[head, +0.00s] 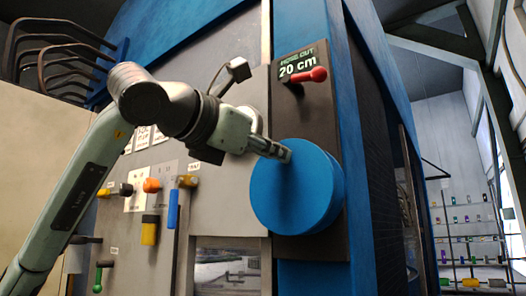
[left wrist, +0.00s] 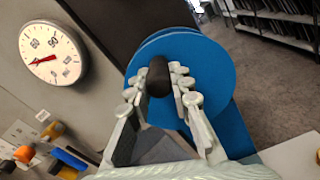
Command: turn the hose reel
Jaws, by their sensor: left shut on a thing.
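The hose reel (head: 305,195) is a round blue disc on a dark panel, right of centre in the head view. It also shows in the left wrist view (left wrist: 215,60), behind the fingers. A dark, rounded handle (left wrist: 158,76) stands out from its face. My left gripper (head: 284,153) reaches the upper part of the disc from the left. In the left wrist view my left gripper (left wrist: 157,84) has its fingers on both sides of the handle, shut on it. My right gripper is not in view.
A "HOSE OUT 20 cm" display (head: 298,64) and a red lever (head: 306,76) are above the reel. Coloured levers and valves, such as a blue handle (head: 173,209), line the panel left. A round gauge (left wrist: 52,53) is beside the reel. Open floor lies right.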

